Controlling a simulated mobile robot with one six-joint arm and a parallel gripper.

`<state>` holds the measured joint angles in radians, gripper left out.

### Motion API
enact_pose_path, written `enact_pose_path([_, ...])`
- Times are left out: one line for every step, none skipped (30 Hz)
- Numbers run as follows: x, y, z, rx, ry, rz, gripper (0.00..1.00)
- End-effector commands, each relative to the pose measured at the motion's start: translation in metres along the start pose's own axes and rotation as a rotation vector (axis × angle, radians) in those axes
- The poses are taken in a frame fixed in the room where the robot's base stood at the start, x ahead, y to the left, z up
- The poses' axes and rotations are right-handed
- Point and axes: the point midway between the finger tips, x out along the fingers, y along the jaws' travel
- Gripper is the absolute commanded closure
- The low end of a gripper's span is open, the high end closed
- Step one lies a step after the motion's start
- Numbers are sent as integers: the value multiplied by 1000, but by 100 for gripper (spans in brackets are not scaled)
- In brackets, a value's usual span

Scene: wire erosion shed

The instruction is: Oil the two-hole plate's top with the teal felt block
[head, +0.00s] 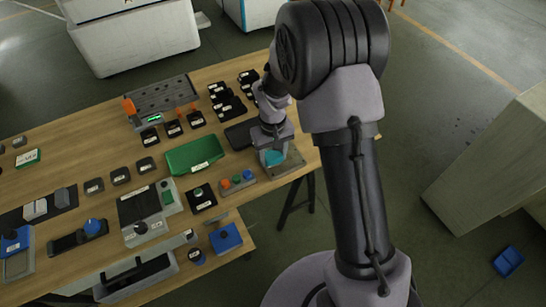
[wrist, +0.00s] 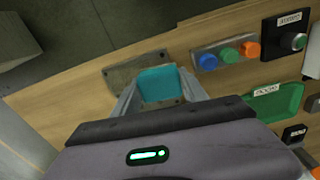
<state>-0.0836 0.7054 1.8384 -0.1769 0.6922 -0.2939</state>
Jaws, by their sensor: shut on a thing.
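My gripper (head: 272,153) is shut on the teal felt block (head: 274,158) near the right end of the bench. In the wrist view, the teal felt block (wrist: 160,84) sits between the two fingers of my gripper (wrist: 160,90). A flat grey-brown plate (head: 291,168) lies under the block; it also shows in the wrist view (wrist: 122,73). The block is over the plate, but I cannot tell whether they touch. The block and fingers hide much of the plate, so its two holes are not clear.
The bench edge (wrist: 60,85) is close to the plate.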

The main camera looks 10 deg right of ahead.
Motion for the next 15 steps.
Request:
enact_pose_path([-8, 0, 0, 0, 0, 0, 82])
enact_pose_path([-11, -1, -1, 0, 0, 0, 82])
enact_pose_path([-14, -1, -1, 1, 0, 0, 82])
enact_pose_path([-17, -1, -1, 1, 0, 0, 82])
enact_pose_path([-20, -1, -1, 1, 0, 0, 82])
enact_pose_path([-23, -2, -1, 1, 0, 0, 82])
enact_pose_path([-26, -2, -2, 1, 0, 0, 82])
enact_pose_path([-28, -2, -2, 1, 1, 0, 82])
enact_pose_path([-32, -2, -2, 1, 1, 0, 82])
enact_pose_path([-35, -2, -2, 1, 1, 0, 82])
enact_pose_path([-38, -3, -2, 2, 1, 0, 82])
enact_pose_path([-41, -3, -2, 2, 1, 0, 82])
enact_pose_path([-43, -3, -3, 2, 1, 0, 82])
enact_pose_path([-45, -3, -3, 2, 1, 0, 82])
enact_pose_path([-46, -4, -3, 3, 0, 0, 82])
